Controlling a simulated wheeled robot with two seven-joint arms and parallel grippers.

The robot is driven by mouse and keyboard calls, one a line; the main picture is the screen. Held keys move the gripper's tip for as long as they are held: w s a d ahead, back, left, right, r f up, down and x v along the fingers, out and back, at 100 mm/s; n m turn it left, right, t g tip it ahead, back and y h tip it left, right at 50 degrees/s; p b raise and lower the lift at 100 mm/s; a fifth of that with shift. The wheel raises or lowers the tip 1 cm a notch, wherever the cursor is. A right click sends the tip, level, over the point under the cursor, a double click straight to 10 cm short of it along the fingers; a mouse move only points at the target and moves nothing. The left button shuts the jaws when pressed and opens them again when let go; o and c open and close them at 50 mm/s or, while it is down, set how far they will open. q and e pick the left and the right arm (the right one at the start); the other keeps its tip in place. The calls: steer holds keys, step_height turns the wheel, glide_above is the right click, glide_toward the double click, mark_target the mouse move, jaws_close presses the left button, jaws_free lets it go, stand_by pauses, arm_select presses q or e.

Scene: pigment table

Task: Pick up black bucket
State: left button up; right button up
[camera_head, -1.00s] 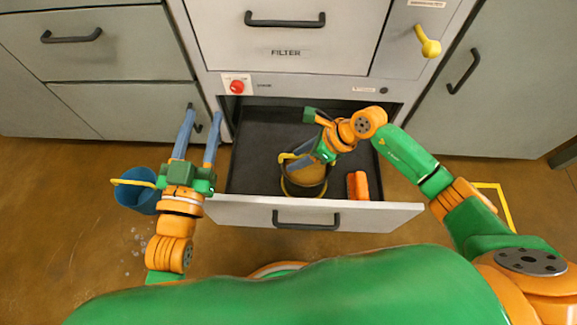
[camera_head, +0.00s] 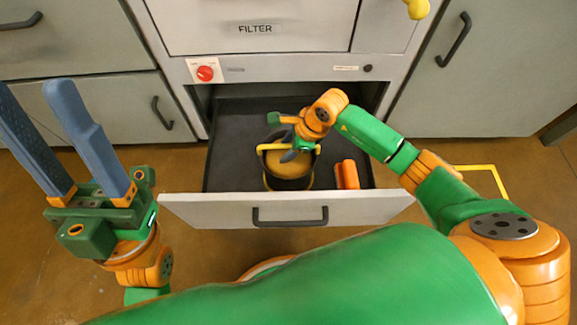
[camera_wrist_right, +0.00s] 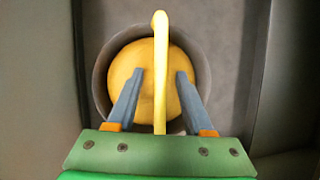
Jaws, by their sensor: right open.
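The black bucket (camera_head: 288,184) stands upright in the open drawer, with yellow-orange contents and a yellow handle (camera_head: 270,147). In the right wrist view the bucket (camera_wrist_right: 101,78) shows as a dark ring around the contents. My right gripper (camera_wrist_right: 159,74) is open over the bucket's mouth, one finger on each side of the raised handle and apart from it. In the head view the right gripper (camera_head: 288,156) partly hides the bucket. My left gripper (camera_head: 29,88) is open and empty at the left, close to the camera, with its fingers pointing up the picture.
The drawer (camera_head: 235,140) has a dark floor, free left of the bucket. An orange block-like object (camera_head: 347,174) lies right of the bucket. The drawer front (camera_head: 205,211) stands between it and my body. A red knob (camera_head: 205,73) sits on the cabinet above.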

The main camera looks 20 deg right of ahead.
steer(key=shift+x, duration=1)
steer(key=shift+r, duration=0.1)
jaws_close()
stand_by(0.5)
